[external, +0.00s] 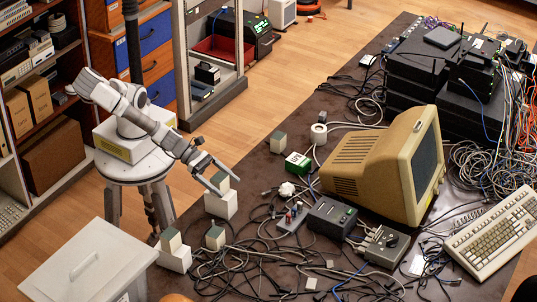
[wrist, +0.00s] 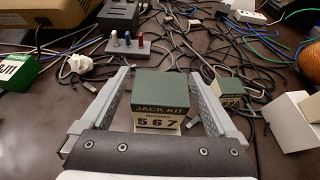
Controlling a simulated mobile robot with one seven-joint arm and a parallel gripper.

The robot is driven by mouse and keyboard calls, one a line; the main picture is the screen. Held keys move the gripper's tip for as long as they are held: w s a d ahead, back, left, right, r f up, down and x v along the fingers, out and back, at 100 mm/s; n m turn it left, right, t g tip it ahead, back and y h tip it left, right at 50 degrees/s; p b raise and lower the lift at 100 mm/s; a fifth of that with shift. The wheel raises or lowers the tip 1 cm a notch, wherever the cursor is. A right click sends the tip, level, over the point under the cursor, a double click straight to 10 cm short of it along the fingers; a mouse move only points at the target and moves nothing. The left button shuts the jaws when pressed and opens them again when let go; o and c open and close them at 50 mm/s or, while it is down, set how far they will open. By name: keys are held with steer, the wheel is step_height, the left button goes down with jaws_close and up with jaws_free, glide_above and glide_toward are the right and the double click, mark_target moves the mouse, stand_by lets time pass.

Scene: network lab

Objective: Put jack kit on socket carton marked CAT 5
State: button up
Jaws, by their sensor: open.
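A small box with a dark green top, labelled JACK KIT and 567 (wrist: 160,88), is between the two fingers of my gripper (wrist: 158,74) in the wrist view. My gripper is open, with a finger on each side of the box; I cannot tell whether either touches it. In the external view, my gripper (external: 224,183) is around this small box, which sits on a white carton (external: 221,206). Another white carton (external: 174,260) stands nearer the table edge with a similar small box (external: 171,240) on it. No CAT 5 mark is readable on either carton.
Another small box (external: 215,238) stands among black cables between the cartons. A further one (external: 278,142) and a green box (external: 298,163) stand farther back. A switch panel (external: 291,217), a dark device (external: 331,216) and a beige monitor (external: 370,165) are to the right.

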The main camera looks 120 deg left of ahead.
mark_target(214, 176)
steer(key=p+v, duration=0.2)
steer(key=v, duration=0.4)
steer(key=shift+s+r, duration=0.15)
steer(key=shift+s, duration=0.2)
